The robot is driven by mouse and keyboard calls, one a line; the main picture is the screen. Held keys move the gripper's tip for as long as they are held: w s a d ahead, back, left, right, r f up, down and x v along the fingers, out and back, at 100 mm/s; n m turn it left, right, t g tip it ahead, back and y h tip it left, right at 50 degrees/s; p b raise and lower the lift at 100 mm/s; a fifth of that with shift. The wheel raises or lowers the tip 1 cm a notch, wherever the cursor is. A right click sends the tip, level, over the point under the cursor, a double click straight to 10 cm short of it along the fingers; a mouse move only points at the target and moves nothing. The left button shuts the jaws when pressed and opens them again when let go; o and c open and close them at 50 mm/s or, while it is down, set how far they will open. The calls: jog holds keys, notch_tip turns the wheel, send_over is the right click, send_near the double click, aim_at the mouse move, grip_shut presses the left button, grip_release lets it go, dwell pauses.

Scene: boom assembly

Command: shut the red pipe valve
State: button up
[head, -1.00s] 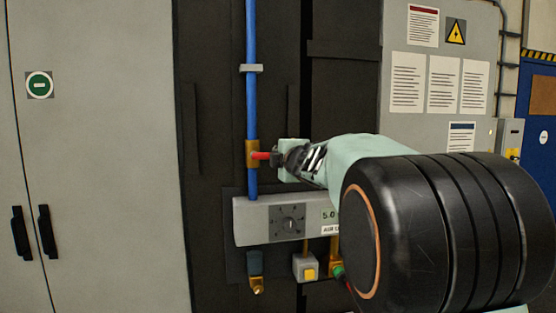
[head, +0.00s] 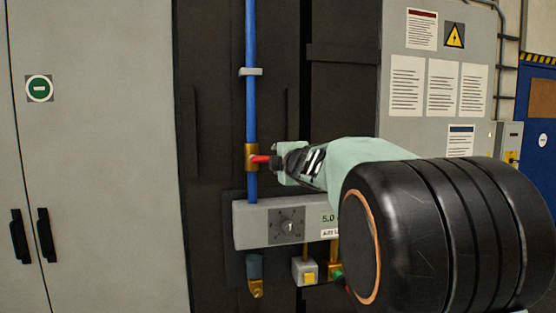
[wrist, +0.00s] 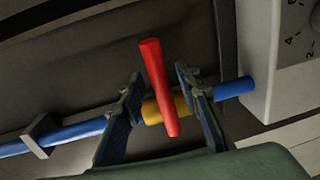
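The red valve handle (head: 260,159) sticks out to the right from a brass valve body (head: 250,157) on a vertical blue pipe (head: 252,110). In the wrist view the red handle (wrist: 160,88) lies across the line of the blue pipe (wrist: 82,133), slightly tilted, in front of the brass body (wrist: 152,110). My gripper (head: 277,160) is at the handle's right end in the head view. In the wrist view my gripper (wrist: 160,78) is open, with one finger on each side of the handle and visible gaps. The handle's right end is partly hidden in the head view.
A grey box with a dial (head: 268,222) sits just below the valve. Under it are a yellow button box (head: 307,271) and a brass fitting (head: 257,288). A grey cabinet (head: 100,130) stands left. A pipe clamp (head: 251,72) is above the valve.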

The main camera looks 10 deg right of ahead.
jog(key=s, duration=0.7)
jog(key=shift+s+r, duration=0.25)
jog(key=shift+r, duration=0.15)
